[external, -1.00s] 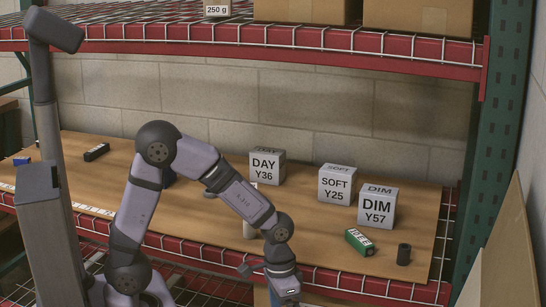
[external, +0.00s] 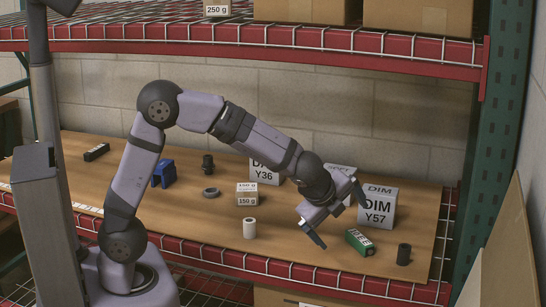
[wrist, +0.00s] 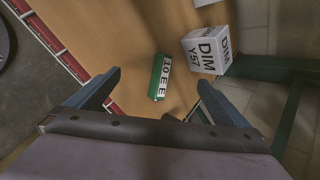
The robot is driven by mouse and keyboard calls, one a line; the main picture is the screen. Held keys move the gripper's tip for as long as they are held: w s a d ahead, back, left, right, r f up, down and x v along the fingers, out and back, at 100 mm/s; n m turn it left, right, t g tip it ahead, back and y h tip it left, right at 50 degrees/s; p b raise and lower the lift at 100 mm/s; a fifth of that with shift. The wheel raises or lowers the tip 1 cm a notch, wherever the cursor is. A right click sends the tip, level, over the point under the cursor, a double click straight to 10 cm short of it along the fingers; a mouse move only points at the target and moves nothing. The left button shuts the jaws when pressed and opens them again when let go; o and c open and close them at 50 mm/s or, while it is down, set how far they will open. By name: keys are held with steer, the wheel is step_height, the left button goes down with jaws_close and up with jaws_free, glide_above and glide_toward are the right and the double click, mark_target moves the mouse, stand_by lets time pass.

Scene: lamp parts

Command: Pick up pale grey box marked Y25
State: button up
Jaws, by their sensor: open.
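The pale grey box marked Y25 (external: 342,168) stands on the wooden shelf between the Y36 and Y57 boxes. In the external view my arm now covers most of it, including its label. A pale corner at the top edge of the wrist view (wrist: 205,2) appears to be this box. My gripper (external: 338,218) is open and empty, in front of the box in the external view and above the shelf. In the wrist view its spread fingers (wrist: 159,80) frame the green block's area, with nothing between them.
The grey DIM Y57 box (external: 377,208) is close to the right. A green lettered block (external: 360,242) and black cylinder (external: 403,254) lie in front. The DAY Y36 box (external: 263,176) is left, partly covered. A white cylinder (external: 249,228) and 150 g box (external: 247,194) stand farther left.

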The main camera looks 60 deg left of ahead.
mark_target(330, 169)
steer(key=w+a+m+y+b, duration=0.1)
steer(key=a, duration=0.3)
steer(key=w+a+m+t+y+b, duration=0.1)
steer(key=a+y, duration=0.1)
steer(key=a, duration=0.3)
steer(key=w+a+m+y+b, duration=0.1)
steer(key=w+a+m+y, duration=0.1)
steer(key=a, duration=0.3)
steer(key=shift+w+a+f, duration=0.1)
steer(key=shift+a+f, duration=0.05)
steer(key=w+a+r+m+t+y+b, duration=0.3)
steer(key=w+a+m+t, duration=0.2)
steer(key=a+m, duration=0.2)
steer(key=f, duration=0.4)
steer(key=f+b, duration=0.1)
steer(key=f, duration=0.2)
steer(key=shift+w+a+f, duration=0.1)
steer(key=shift+w+f, duration=0.1)
steer(key=shift+f, duration=0.15)
steer(key=shift+x, duration=3.75)
steer(key=shift+r, duration=0.1)
steer(key=shift+c, duration=0.3)
steer(key=c, duration=1)
steer(key=shift+c, duration=0.8)
